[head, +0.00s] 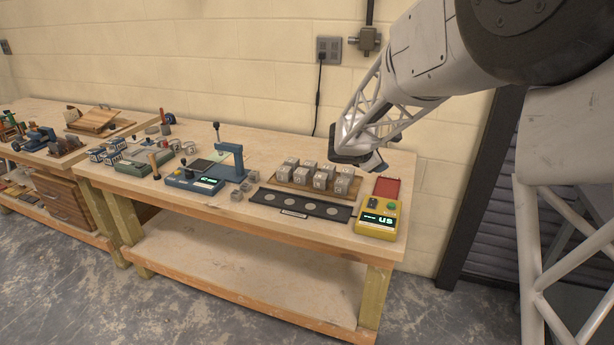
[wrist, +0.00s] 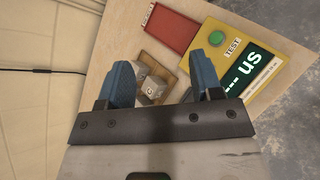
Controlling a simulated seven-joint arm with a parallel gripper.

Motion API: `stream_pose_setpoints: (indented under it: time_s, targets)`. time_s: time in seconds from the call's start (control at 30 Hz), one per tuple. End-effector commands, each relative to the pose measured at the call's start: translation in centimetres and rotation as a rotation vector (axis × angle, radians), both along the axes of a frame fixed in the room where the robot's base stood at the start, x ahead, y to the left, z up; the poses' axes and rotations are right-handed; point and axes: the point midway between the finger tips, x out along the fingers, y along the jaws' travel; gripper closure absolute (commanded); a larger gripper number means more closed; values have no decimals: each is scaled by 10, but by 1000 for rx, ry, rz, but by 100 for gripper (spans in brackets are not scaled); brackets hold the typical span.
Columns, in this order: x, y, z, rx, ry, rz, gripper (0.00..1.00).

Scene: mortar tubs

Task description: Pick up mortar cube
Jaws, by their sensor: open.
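Several grey mortar cubes (head: 319,179) with dark markings stand in rows on a wooden tray (head: 295,186) near the right end of the workbench. My gripper (head: 368,160) is above and behind the right end of this tray in the head view. In the wrist view my gripper (wrist: 168,85) is open, its two blue fingers apart with nothing held. A mortar cube (wrist: 153,88) shows below and between the fingers, closer to the left finger, with a second cube partly hidden by that finger. The other cubes are out of the wrist view.
A yellow tester (head: 378,218) with a lit display and a red plate (head: 386,188) stand right of the tray. A black strip (head: 302,204) with round pale discs lies in front. A blue press (head: 230,160) stands left. A wall outlet and cable are behind.

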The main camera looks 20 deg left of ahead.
Motion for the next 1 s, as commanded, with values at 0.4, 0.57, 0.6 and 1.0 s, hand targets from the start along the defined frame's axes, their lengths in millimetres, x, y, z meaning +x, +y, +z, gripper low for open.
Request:
stream_pose_setpoints:
  time_s: [0.4, 0.57, 0.6, 1.0]
  targets:
    - [53, 143, -75, -282, -12, 364, 40]
    - [63, 199, -107, -391, -24, 501, 40]
    - [65, 212, -115, -417, -29, 532, 40]
    - [69, 291, -165, -572, -55, 723, 40]
